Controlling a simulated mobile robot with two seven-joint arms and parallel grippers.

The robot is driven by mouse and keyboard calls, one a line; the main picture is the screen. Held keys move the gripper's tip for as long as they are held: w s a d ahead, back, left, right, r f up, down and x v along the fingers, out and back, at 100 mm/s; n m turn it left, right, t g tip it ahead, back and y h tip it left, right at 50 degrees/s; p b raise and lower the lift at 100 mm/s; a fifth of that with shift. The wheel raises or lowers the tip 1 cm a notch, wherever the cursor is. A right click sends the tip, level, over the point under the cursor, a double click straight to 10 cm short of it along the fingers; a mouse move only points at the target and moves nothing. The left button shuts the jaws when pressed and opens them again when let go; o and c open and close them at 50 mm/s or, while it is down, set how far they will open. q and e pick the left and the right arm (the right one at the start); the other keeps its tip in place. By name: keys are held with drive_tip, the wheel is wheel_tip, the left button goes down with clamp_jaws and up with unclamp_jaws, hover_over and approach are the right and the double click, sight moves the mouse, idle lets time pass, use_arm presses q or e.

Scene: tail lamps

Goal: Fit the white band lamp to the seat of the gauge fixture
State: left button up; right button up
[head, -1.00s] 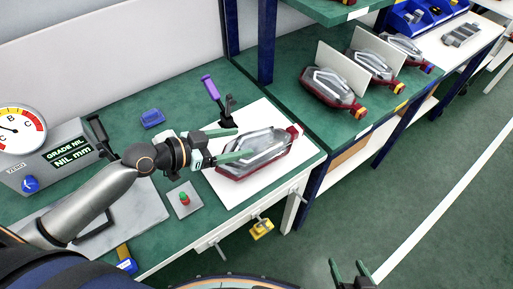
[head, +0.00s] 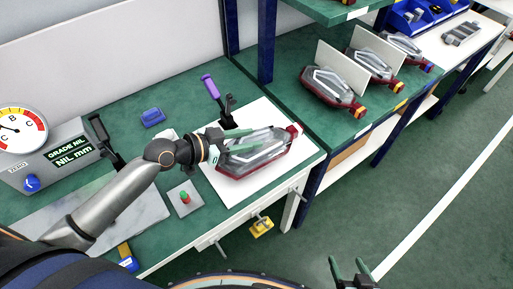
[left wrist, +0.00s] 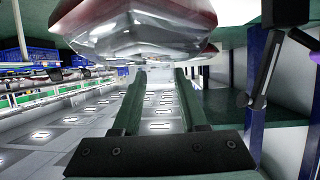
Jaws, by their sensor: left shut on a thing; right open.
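A tail lamp with a clear faceted lens and dark red rim (head: 270,160) lies on the white board (head: 228,190) on the green bench. It fills the top of the left wrist view (left wrist: 135,35). The exact contact is hard to see. The seat under the lamp is hidden, and I cannot tell whether the lamp is seated. A purple-handled toggle clamp (head: 212,90) stands upright behind it. My right gripper (head: 352,272) is open and empty over the floor.
The gauge box with its dial (head: 20,130) reads "GRADE NIL, NIL mm" at left. A button plate (head: 184,200) and a blue block (head: 152,117) flank my left arm. More lamps (head: 333,92) stand between dividers on the right shelf. A blue post (head: 267,45) rises behind.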

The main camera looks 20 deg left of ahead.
use_arm(q)
clamp_jaws()
drive_tip(key=shift+r, duration=0.1)
idle(0.8)
